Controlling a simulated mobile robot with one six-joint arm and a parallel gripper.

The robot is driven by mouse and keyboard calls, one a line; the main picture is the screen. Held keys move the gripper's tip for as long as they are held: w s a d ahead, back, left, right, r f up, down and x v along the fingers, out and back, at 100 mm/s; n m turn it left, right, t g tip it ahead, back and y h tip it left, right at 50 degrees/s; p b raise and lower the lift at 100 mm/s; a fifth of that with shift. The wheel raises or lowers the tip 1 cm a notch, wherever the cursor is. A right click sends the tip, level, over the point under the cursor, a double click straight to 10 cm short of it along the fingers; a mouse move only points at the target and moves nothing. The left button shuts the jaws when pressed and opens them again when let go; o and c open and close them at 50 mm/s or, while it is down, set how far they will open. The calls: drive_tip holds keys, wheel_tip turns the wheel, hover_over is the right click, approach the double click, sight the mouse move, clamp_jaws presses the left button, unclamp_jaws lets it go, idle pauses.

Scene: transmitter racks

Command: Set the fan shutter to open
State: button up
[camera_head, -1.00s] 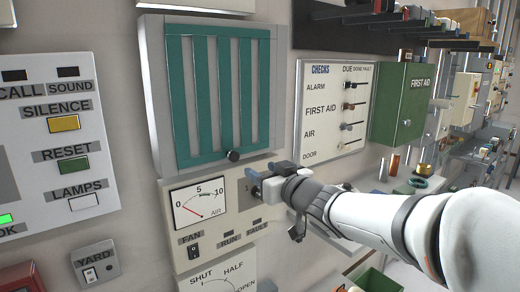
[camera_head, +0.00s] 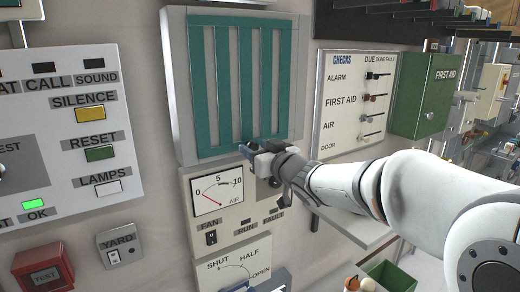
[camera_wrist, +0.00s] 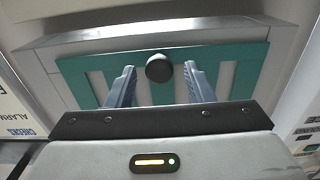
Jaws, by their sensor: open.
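The teal slatted shutter (camera_head: 229,85) sits in a grey frame on the wall, its slats vertical in the head view. A round black knob (camera_wrist: 159,68) is on its lower teal rail in the wrist view, where the shutter (camera_wrist: 238,75) appears upside down. My gripper (camera_head: 248,150) is at the lower rail, and hides the knob in the head view. In the wrist view its open fingers stand on either side of the knob, with gaps showing; depth is unclear. Below, a dial plate marked SHUT, HALF, OPEN (camera_head: 222,281) is cut off by the picture's lower edge.
A fan panel with an air gauge (camera_head: 217,194) and FAN switch (camera_head: 211,237) lies just below my gripper. The alarm panel (camera_head: 75,135) is left. The CHECKS board (camera_head: 350,105) and green first aid box (camera_head: 424,100) are right. A shelf (camera_head: 350,228) juts out below my arm.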

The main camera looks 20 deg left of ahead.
drive_tip(key=shift+c, duration=0.5)
clamp_jaws()
drive_tip(key=shift+r, duration=0.1)
